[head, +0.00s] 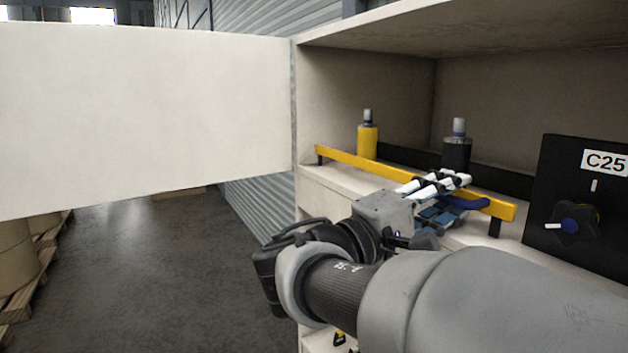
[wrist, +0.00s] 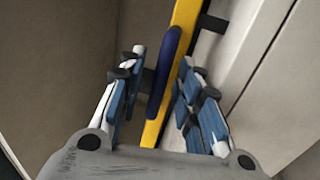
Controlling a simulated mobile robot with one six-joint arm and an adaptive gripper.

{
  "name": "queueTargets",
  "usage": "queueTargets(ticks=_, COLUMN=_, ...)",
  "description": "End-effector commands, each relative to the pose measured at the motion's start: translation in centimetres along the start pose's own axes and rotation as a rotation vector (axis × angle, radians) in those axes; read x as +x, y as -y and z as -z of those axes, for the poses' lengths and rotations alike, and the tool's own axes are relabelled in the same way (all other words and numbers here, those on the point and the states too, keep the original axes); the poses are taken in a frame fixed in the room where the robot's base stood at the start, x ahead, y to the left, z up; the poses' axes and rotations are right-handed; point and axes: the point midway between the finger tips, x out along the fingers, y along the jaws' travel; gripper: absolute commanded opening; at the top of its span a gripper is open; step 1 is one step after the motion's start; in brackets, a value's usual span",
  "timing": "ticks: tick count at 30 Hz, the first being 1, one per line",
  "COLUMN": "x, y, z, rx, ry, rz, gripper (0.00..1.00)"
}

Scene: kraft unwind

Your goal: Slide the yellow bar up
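The yellow bar (head: 365,163) runs along the front edge of the cabinet shelf on short black posts. In the wrist view the bar (wrist: 186,28) passes between my fingers. A dark blue piece (head: 468,203) sits by the bar at my fingertips; in the wrist view this blue piece (wrist: 166,72) also lies between the fingers. My gripper (head: 438,200) is open, with its blue-padded fingers apart on either side of the bar and blue piece. I cannot tell whether either finger touches them.
A yellow bottle (head: 367,140) and a black bottle (head: 457,152) stand behind the bar. A black panel labelled C25 (head: 605,162) with a knob (head: 574,224) is at the right. The open cabinet door (head: 140,115) extends left.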

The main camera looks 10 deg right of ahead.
Motion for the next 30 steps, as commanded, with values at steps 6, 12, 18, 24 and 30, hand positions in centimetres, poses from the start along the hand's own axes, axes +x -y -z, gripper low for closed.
queueTargets(ticks=6, x=0.0, y=0.0, z=-0.04, rx=0.0, ry=0.0, rz=0.0, gripper=0.32)
queueTargets(ticks=12, x=0.0, y=0.0, z=-0.04, rx=0.0, ry=0.0, rz=0.0, gripper=0.23)
queueTargets(ticks=18, x=0.0, y=0.0, z=-0.03, rx=-0.001, ry=0.0, rz=0.0, gripper=0.1)
queueTargets(ticks=24, x=0.0, y=0.0, z=-0.03, rx=-0.001, ry=0.0, rz=0.0, gripper=0.0)
queueTargets(ticks=30, x=0.0, y=0.0, z=-0.03, rx=-0.001, ry=0.0, rz=0.0, gripper=0.0)
